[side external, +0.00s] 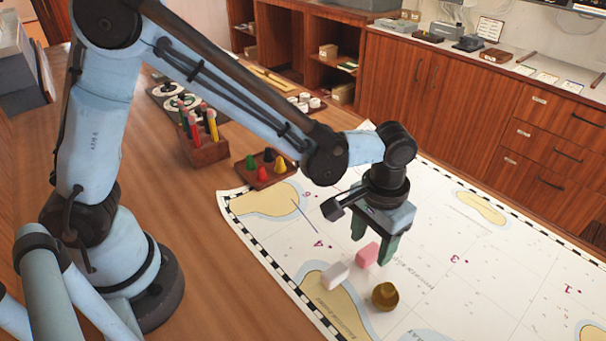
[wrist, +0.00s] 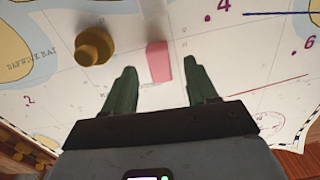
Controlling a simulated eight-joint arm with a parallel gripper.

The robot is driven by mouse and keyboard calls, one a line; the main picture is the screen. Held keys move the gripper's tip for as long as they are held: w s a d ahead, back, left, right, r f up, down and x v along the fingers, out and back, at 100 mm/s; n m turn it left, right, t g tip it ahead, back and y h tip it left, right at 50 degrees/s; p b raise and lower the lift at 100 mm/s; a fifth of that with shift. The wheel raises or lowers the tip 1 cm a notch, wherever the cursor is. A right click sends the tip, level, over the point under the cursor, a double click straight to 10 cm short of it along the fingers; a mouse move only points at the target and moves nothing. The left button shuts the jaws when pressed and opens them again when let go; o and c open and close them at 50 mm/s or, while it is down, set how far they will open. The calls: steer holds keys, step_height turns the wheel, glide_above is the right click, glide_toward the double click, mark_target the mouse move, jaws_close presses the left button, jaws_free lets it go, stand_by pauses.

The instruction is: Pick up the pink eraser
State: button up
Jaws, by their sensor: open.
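In the wrist view the pink eraser (wrist: 158,61) shows just beyond and between my fingertips. My gripper (side external: 372,250) is above the chart, pointing down, with its green fingers apart and nothing between them. In the wrist view my gripper (wrist: 160,78) is open, one finger to each side of the eraser's line. I cannot tell the exact height of the fingertips above the chart.
The white block (side external: 335,276) and the brass weight (side external: 385,296) lie close to the eraser. The brass weight also shows in the wrist view (wrist: 94,46). A tray of coloured pieces (side external: 265,170) and a wooden pen holder (side external: 207,148) stand further back. The chart (side external: 455,270) is clear to the right.

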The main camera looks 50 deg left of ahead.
steer(key=shift+f, duration=0.85)
jaws_close()
steer(key=shift+r, duration=0.2)
steer(key=shift+r, duration=0.65)
step_height(320, 180, up, 3)
steer(key=shift+f, duration=0.15)
steer(key=s+d+r, duration=0.6)
steer(key=s, duration=0.4)
steer(key=shift+r, duration=0.35)
